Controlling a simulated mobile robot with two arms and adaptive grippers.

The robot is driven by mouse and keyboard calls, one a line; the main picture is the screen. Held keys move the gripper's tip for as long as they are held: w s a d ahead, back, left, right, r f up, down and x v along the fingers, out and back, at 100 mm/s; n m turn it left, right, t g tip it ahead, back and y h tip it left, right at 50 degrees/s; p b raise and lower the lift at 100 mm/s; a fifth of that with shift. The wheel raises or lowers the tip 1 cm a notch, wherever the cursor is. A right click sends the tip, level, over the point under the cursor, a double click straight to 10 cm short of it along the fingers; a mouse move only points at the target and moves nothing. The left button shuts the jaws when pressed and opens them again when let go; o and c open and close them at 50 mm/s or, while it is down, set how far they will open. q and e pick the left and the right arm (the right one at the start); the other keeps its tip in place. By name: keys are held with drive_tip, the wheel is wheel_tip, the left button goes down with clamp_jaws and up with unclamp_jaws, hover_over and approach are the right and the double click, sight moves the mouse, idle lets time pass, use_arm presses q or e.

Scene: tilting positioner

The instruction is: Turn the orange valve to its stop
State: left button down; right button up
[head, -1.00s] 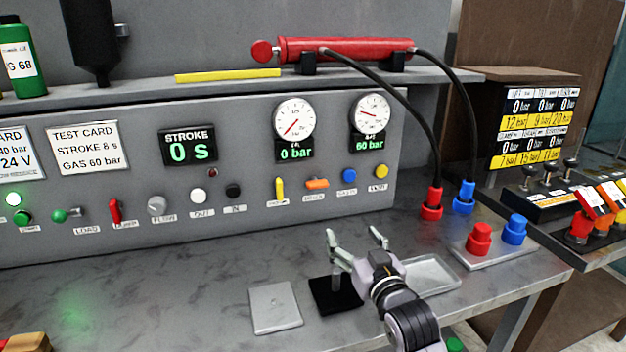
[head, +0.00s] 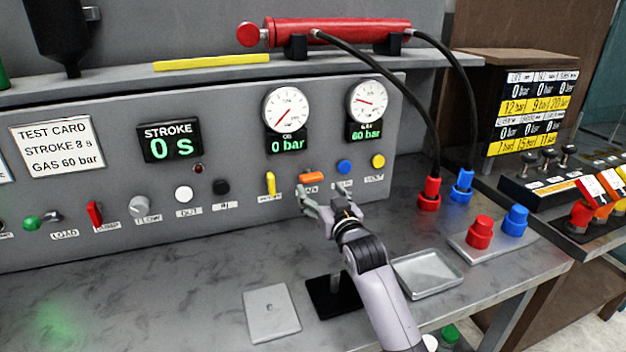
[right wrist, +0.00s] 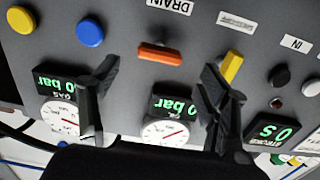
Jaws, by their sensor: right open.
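The orange valve (head: 311,177) is a short bar handle lying about level on the grey panel, above a label that reads DRAIN in the right wrist view. It also shows in the right wrist view (right wrist: 160,54), between my two fingers but beyond their tips. My right gripper (head: 318,192) is open and empty, just below and in front of the orange valve in the head view. In the right wrist view (right wrist: 165,75) its fingers are spread wide. I see no contact with the valve. My left gripper is not in view.
A yellow lever (head: 270,184) is left of the valve, close to one finger in the right wrist view. Blue (head: 344,167) and yellow (head: 378,161) knobs are to the right. A metal tray (head: 428,273) and a black stand (head: 334,297) sit on the bench below.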

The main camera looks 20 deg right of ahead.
sight(313, 180)
drive_tip(key=w, duration=0.5)
drive_tip(key=shift+w+a, duration=0.1)
drive_tip(key=shift+w, duration=0.35)
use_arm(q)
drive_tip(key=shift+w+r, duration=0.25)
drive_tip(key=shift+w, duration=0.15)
use_arm(e)
drive_tip(key=shift+w, duration=0.15)
drive_tip(key=shift+c, duration=0.2)
drive_tip(key=c, duration=1.1)
